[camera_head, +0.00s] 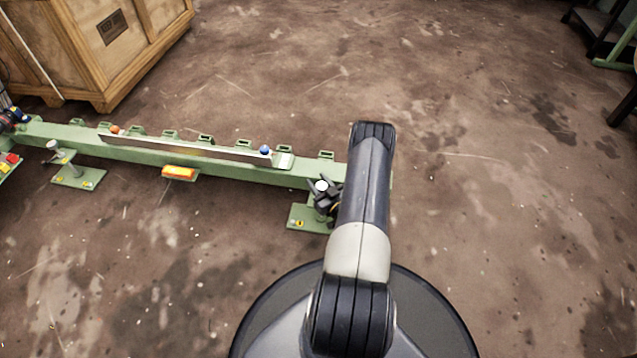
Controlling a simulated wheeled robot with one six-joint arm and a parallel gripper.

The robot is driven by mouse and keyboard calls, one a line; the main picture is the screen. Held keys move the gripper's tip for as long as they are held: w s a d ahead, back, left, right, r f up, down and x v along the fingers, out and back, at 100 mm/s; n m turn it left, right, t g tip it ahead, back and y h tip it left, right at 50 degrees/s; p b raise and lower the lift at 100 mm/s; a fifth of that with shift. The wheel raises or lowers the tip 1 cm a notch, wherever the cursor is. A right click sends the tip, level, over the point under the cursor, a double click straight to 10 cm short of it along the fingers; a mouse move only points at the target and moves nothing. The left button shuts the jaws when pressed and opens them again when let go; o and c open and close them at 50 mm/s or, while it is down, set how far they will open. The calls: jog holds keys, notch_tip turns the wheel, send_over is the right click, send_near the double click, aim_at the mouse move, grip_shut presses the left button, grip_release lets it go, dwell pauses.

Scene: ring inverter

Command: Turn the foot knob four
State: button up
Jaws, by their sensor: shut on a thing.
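A long green beam (220,167) runs across the left half of the head view, low over the floor, on feet with square green plates. My gripper (327,205) is at the foot near the beam's right end, shut on a foot knob (322,186) whose pale round top shows between the dark fingers. That foot's green plate (305,217) lies on the floor below. My arm hides the beam's right end and part of this foot. Another foot (78,175) with a pale knob top stands apart to the left.
A long flat bar (190,147) with an orange knob and a blue knob lies along the beam. An orange-yellow level (179,173) sits at the beam's front side. A wooden crate (110,50) stands at the back left.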

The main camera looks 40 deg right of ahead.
jog(key=shift+h, duration=0.4)
jog(key=m+g+h, duration=0.1)
jog(key=h, duration=0.1)
jog(key=m+g+h, duration=0.1)
jog(key=m+h, duration=0.1)
jog(key=m+g+h, duration=0.1)
jog(key=m+h, duration=0.1)
jog(key=h, duration=0.1)
jog(key=shift+s+d, duration=0.1)
jog(key=shift+d, duration=0.15)
jog(key=m+g+h, duration=0.6)
jog(key=shift+s+d+g, duration=0.25)
jog(key=shift+d+g, duration=0.05)
jog(key=shift+d, duration=0.05)
jog(key=m+g, duration=0.2)
jog(key=m+g+h, duration=0.1)
jog(key=m+g, duration=0.1)
jog(key=g, duration=0.1)
jog(key=s+m+g+h, duration=0.1)
jog(key=g, duration=0.2)
jog(key=shift+d+m, duration=0.15)
jog(key=shift+m, duration=0.25)
jog(key=shift+s+m+g+y, duration=0.2)
jog(key=shift+m+g, duration=0.85)
jog(key=shift+g, duration=0.65)
jog(key=shift+s+m+g+y, duration=0.2)
jog(key=shift+m+g, duration=0.85)
jog(key=shift+g, duration=0.95)
jog(key=o, duration=1)
